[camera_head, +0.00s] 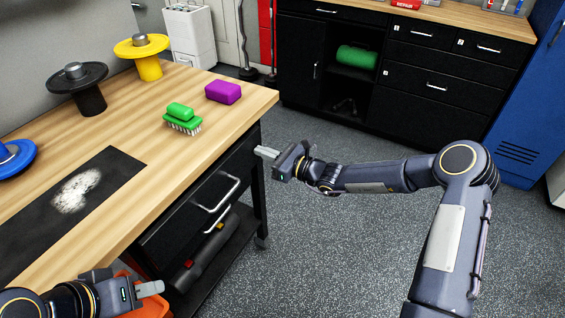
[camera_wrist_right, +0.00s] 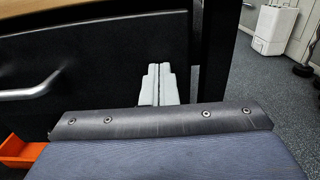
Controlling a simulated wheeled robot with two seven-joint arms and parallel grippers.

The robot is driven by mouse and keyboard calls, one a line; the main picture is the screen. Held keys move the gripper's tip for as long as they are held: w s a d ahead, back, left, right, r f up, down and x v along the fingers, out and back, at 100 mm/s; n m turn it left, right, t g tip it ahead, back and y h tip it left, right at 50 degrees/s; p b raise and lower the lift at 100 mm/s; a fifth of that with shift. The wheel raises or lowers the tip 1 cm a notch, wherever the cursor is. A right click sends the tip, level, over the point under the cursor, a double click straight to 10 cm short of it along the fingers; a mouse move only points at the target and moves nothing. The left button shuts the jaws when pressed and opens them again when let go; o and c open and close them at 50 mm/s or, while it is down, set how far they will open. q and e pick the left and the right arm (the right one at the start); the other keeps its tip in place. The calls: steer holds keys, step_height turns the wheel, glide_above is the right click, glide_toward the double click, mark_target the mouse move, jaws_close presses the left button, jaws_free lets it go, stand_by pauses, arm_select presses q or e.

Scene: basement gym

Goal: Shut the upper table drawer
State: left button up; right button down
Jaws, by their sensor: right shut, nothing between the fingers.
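The wooden-topped table (camera_head: 225,110) stands at the left of the head view. Its black upper drawer (camera_head: 190,222) is under the top's edge and has a silver bar handle (camera_head: 218,195). How far the drawer stands out is hard to tell. My right gripper (camera_head: 266,152) is shut and empty near the drawer's far end. In the right wrist view, its shut fingers (camera_wrist_right: 158,85) point at the drawer front (camera_wrist_right: 100,60), right of the handle (camera_wrist_right: 30,91); contact is unclear. My left gripper (camera_head: 150,288) is at the lower left, near the table's near end; its jaw gap is not clear.
On the table are a green brush (camera_head: 183,122), a purple block (camera_head: 223,92) and several weight-like discs. A dark tool lies on the lower shelf (camera_head: 212,262). An orange bin (camera_head: 150,308) is below my left gripper. Open grey floor (camera_head: 330,250) lies right of the table.

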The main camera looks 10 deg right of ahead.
steer(key=x, duration=0.5)
steer(key=shift+b, duration=0.4)
steer(key=shift+w+a, duration=0.15)
steer(key=shift+r, duration=0.3)
